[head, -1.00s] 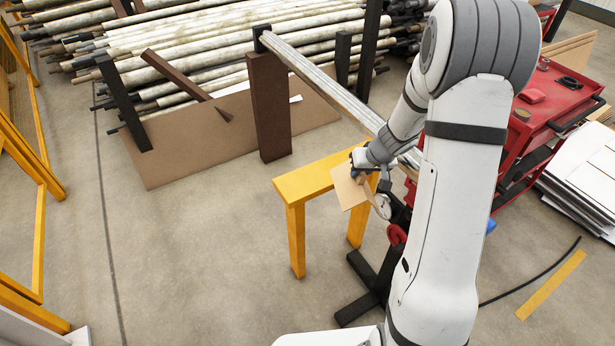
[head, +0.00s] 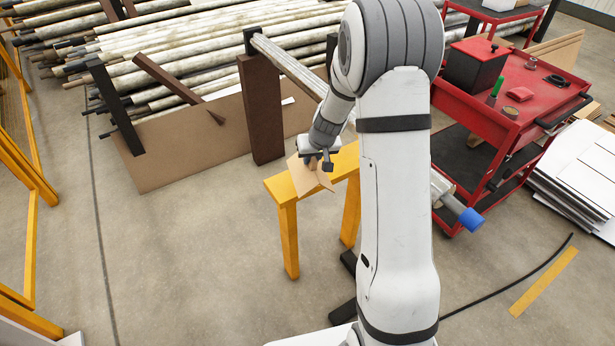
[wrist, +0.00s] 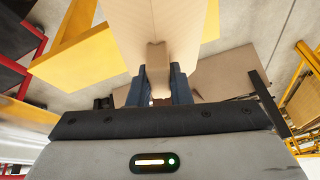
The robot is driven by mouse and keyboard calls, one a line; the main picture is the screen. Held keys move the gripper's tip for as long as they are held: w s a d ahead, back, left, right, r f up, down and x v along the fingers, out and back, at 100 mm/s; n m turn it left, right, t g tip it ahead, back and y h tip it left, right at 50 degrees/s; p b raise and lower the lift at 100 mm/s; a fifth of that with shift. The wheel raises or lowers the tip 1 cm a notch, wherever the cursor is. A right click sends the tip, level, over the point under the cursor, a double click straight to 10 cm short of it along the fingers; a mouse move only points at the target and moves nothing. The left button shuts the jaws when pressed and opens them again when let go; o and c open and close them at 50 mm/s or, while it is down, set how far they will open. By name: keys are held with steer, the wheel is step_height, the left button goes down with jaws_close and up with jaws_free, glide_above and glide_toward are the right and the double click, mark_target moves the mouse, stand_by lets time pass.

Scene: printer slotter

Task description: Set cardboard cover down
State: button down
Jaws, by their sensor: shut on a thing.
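The tan cardboard cover (head: 304,180) is in my gripper (head: 318,160), over the left part of the yellow sawhorse-like stand (head: 283,188). In the wrist view the cover (wrist: 165,22) fills the top middle, and the blue fingers of my gripper (wrist: 157,85) are shut on its narrow tab. The yellow stand (wrist: 75,60) shows behind and to the left there. The cover looks tilted. I cannot tell whether it touches the stand's top.
A long grey pipe (head: 285,65) rests on a brown post (head: 262,115) behind the stand. A red tool cart (head: 540,95) stands at the right with a black box (head: 475,65) on it. White sheets (head: 580,170) lie stacked beyond. The floor left of the stand is clear.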

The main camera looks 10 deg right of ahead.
mark_target(296, 159)
steer(key=shift+m+h, duration=0.4)
steer(key=shift+h, duration=0.3)
steer(key=w+a, duration=0.1)
steer(key=w, duration=0.1)
steer(key=w+a+r, duration=0.1)
steer(key=w, duration=0.1)
steer(key=w+a+r, duration=0.1)
steer(key=w, duration=0.1)
steer(key=shift+w+a, duration=0.15)
steer(key=shift+a, duration=0.1)
steer(key=shift+w+a, duration=0.1)
steer(key=shift+w, duration=0.1)
step_height(296, 159, down, 10)
steer(key=shift+w+r, duration=0.1)
steer(key=shift+r, duration=0.05)
steer(key=shift+b, duration=0.3)
steer(key=c, duration=1.3)
jaws_free()
steer(key=shift+c, duration=0.2)
